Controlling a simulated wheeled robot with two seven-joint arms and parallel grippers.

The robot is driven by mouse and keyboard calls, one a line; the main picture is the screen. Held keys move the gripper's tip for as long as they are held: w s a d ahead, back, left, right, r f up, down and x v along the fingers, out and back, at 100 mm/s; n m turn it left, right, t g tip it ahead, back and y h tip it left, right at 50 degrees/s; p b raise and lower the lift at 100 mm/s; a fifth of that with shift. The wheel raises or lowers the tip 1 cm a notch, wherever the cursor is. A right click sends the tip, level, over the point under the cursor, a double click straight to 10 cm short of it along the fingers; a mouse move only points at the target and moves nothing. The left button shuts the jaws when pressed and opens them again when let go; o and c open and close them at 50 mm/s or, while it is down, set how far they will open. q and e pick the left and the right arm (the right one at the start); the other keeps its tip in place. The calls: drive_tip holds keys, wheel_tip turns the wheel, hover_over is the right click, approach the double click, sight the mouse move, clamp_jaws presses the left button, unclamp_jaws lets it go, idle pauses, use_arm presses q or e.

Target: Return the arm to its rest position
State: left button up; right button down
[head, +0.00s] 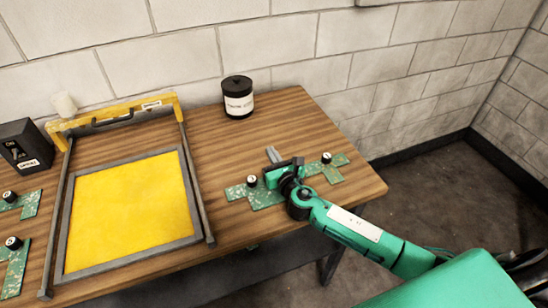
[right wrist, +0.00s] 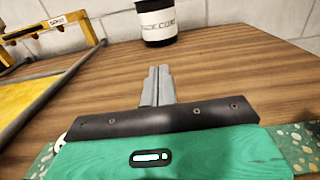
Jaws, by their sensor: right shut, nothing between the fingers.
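My right arm reaches in from the lower right in the head view, green with a white label. Its gripper (head: 273,156) is shut and empty, above the wooden table near its right part. In the right wrist view the two grey fingers (right wrist: 158,86) are pressed together with nothing between them, and table top shows around them. My left gripper is not in view.
The wooden table (head: 285,115) carries a yellow panel in a grey frame (head: 130,208) with a yellow bar, a black labelled jar (head: 237,97), a dark box (head: 24,147) and green speckled pieces with black knobs (head: 266,195). Open floor lies right of the table.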

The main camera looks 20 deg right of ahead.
drive_tip(key=shift+s, duration=0.5)
drive_tip(key=shift+r, duration=0.15)
